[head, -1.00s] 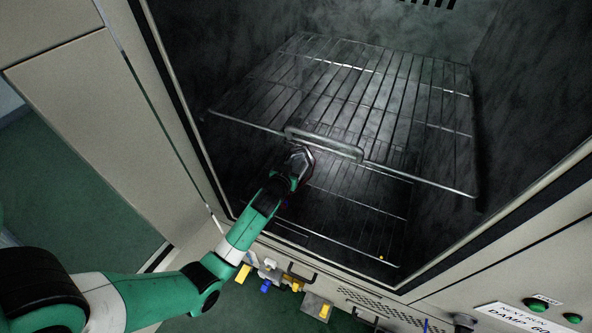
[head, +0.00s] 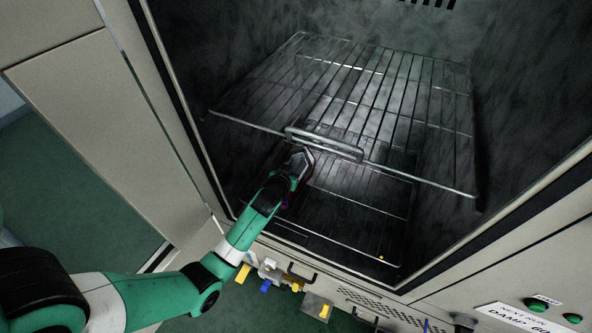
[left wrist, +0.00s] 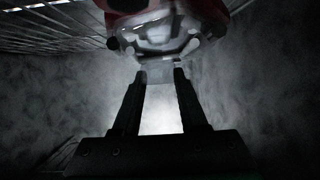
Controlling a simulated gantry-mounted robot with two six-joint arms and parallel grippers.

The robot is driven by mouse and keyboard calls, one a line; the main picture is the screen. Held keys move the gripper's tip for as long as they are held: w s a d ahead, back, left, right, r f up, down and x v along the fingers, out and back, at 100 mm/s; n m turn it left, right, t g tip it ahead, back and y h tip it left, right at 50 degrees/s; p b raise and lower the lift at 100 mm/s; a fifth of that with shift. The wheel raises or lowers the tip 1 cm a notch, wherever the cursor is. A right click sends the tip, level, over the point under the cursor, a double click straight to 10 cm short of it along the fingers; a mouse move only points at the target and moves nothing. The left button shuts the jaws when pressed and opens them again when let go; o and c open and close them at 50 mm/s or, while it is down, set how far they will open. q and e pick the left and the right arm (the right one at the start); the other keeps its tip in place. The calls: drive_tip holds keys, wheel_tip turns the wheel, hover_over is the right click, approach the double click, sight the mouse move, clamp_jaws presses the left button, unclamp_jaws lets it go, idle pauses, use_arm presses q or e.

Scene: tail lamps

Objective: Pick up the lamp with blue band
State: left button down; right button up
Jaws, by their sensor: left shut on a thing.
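A lamp with a red upper part and a clear, greyish lower part (left wrist: 165,32) fills the top of the left wrist view. My left gripper (left wrist: 162,74) is shut on a pale lower part of it, between the two dark fingertips. No blue band can be made out on it; its upper part is cut off by the frame. In the head view my left gripper (head: 297,162) is inside the dark chamber, just below the front handle of the upper rack. The lamp is mostly hidden there. My right gripper is not in view.
A wire rack (head: 400,110) with a front handle (head: 325,143) sits close above my left gripper. A lower rack (head: 350,225) lies beneath. The chamber's left frame is near my arm. Yellow and blue items (head: 268,275) hang below the opening.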

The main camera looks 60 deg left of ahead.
use_arm(q)
drive_tip(key=shift+r, duration=0.1)
idle(0.3)
drive_tip(key=shift+r+p, duration=0.35)
drive_tip(key=shift+r, duration=0.25)
drive_tip(key=r, duration=0.1)
drive_tip(key=r+p, duration=0.1)
drive_tip(key=r, duration=0.1)
drive_tip(key=shift+s+d, duration=0.15)
drive_tip(key=shift+d, duration=0.1)
drive_tip(key=w+r+p+v, duration=0.1)
drive_tip(key=p+v, duration=0.2)
drive_tip(key=v, duration=0.5)
drive_tip(key=w+r+p+v, duration=0.1)
drive_tip(key=p+v, duration=0.3)
drive_tip(key=v, duration=0.3)
drive_tip(key=shift+s+d+r, duration=0.3)
drive_tip(key=shift+d+r, duration=0.15)
drive_tip(key=shift+r, duration=0.1)
